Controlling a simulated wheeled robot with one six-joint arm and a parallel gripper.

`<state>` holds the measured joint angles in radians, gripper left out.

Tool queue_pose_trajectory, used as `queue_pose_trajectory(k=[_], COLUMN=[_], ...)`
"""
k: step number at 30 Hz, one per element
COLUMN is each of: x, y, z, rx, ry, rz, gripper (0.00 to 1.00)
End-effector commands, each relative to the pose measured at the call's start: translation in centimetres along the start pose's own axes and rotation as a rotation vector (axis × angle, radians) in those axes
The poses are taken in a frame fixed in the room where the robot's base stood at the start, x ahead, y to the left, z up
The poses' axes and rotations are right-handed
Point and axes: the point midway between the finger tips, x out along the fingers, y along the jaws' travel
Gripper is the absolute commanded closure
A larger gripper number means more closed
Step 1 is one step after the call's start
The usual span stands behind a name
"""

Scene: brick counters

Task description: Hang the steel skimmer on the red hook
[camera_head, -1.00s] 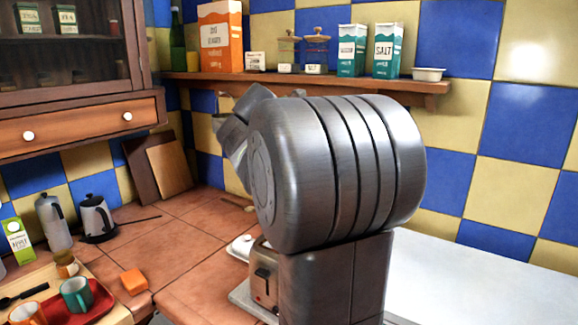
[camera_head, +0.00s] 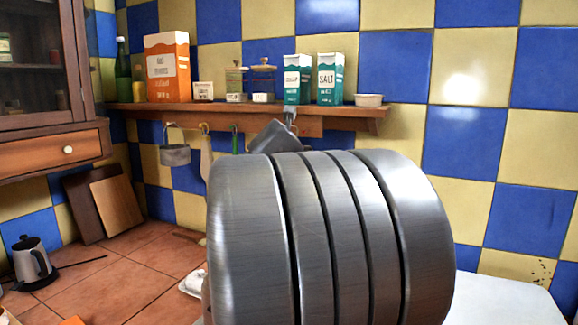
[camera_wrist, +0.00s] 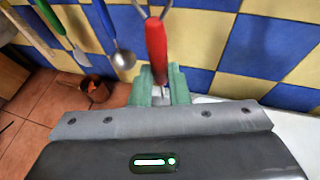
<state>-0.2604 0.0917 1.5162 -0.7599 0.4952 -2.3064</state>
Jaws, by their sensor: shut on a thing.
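In the wrist view my gripper (camera_wrist: 160,90) has its green fingers closed around the lower end of a red handle (camera_wrist: 156,45). Bent steel wire runs from the handle's top out of the upper picture edge. This looks like the steel skimmer, but its head is not in view. In the head view my own arm hides the fingers and most of what they hold; only a grey part of my wrist shows below the shelf. I cannot make out the red hook in either view.
A wooden shelf (camera_head: 345,111) carries cartons and jars. A small pot (camera_head: 175,154) and other utensils hang below it. In the wrist view, a green-handled spatula (camera_wrist: 77,55) and a blue-handled ladle (camera_wrist: 123,59) hang left of the gripper. A copper-coloured vessel (camera_wrist: 97,88) stands below them.

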Motion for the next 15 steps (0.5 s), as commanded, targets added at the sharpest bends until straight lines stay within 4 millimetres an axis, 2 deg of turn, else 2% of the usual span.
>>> queue_pose_trajectory(k=[15], x=[2.9], y=[-1.0], z=[0.9], rx=[0.002], ry=[0.002], rz=[-0.003], gripper=[1.0])
